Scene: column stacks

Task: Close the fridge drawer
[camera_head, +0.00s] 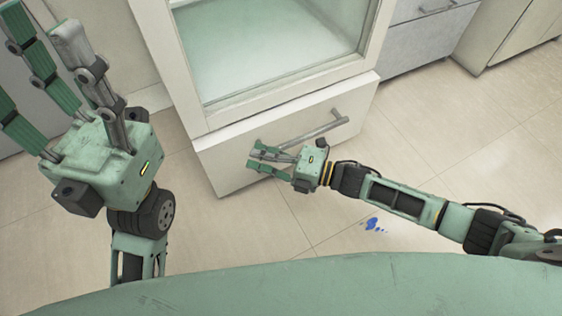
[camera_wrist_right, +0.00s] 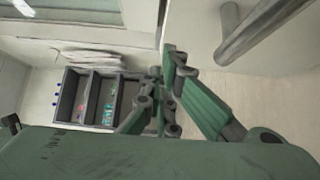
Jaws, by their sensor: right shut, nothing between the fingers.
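The fridge drawer (camera_head: 225,166) is the white lower front of the fridge (camera_head: 290,97), with a grey bar handle (camera_head: 322,130) across it. Its front stands a little forward of the fridge body. My right gripper (camera_head: 256,158) is in front of the drawer face, just below the handle's left end, fingers toward the drawer. It is shut and empty; I cannot tell whether it touches the face. In the right wrist view, the fingers (camera_wrist_right: 172,75) show beside the drawer face (camera_wrist_right: 215,82), with the handle (camera_wrist_right: 265,30) at upper right. My left gripper (camera_head: 45,68) is raised at left, open and empty.
Grey cabinets with a drawer (camera_head: 430,40) stand right of the fridge. A blue spot (camera_head: 373,224) lies on the tiled floor near my right arm. A dark compartmented shelf (camera_wrist_right: 95,98) shows in the right wrist view. The floor at right is clear.

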